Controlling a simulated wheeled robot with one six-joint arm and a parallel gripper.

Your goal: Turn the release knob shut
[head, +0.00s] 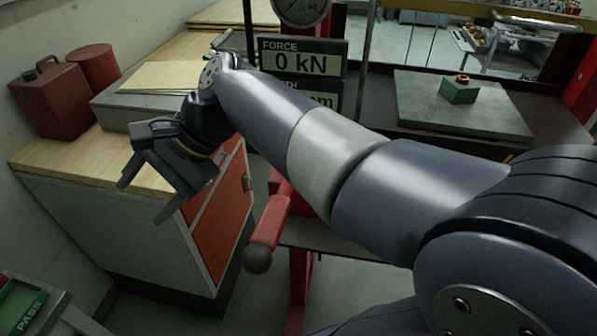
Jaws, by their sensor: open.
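My gripper (145,202) is open and empty, in the left part of the head view. It hangs in the air in front of the wooden-topped cabinet, fingers pointing down and left. I cannot make out the release knob; my arm crosses the middle of the view and hides part of the red press frame. A red lever (270,220) with a dark ball end (258,260) sticks out below my arm, to the right of my gripper and apart from it. The force display (303,62) reads 0 kN, and a dial gauge (301,9) is above it.
The cabinet (115,225) has red drawers, with a red can (52,98) and a grey case (120,108) on top. At right, a steel plate (425,100) bears a green block (459,92). A green PASS tray (20,303) is at lower left. Floor shows between cabinet and press.

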